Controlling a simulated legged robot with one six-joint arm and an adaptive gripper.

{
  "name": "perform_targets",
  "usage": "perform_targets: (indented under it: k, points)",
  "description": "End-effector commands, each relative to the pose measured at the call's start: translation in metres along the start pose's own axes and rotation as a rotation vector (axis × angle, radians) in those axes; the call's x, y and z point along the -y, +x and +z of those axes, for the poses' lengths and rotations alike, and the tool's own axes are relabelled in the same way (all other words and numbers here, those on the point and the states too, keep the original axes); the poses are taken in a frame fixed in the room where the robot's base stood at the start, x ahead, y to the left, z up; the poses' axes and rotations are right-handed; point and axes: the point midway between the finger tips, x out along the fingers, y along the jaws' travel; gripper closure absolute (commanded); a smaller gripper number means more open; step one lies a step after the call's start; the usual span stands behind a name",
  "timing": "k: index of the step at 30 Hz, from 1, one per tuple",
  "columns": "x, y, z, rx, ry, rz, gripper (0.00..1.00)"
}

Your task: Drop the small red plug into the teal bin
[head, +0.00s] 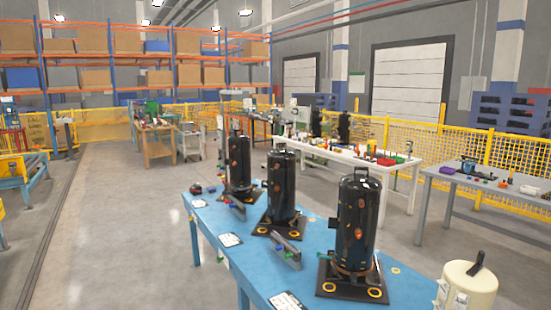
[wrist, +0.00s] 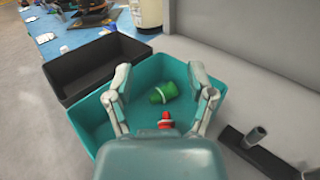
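In the wrist view my gripper (wrist: 159,76) is open above the teal bin (wrist: 84,113), with its two fingers spread wide apart. The small red plug (wrist: 165,121) shows between the fingers, close to the gripper's body in the picture, against the bin's inside. Neither finger touches it. Its lower part is hidden by my gripper, so I cannot tell whether it rests on the bin floor. A green plug (wrist: 164,93) lies on its side in the bin. The head view shows neither my gripper, the bin nor the red plug.
A black bin (wrist: 95,68) stands beside the teal bin. A dark bar with grey pegs (wrist: 254,138) lies at the right. In the head view a blue table (head: 207,216) carries black compressors (head: 355,222), and a cream canister (head: 466,289) stands at the lower right.

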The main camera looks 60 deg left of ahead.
Motion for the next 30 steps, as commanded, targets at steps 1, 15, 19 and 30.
perform_targets:
  k: [1, 15, 19, 30]
  points:
    - [0.0, 0.0, 0.0, 0.0, 0.0, 0.001, 0.26]
    - [0.001, -0.026, 0.0, 0.0, 0.001, -0.003, 0.26]
    - [0.002, -0.054, -0.001, -0.001, 0.002, -0.005, 0.26]
    - [0.001, -0.112, -0.001, -0.001, 0.0, -0.001, 0.26]
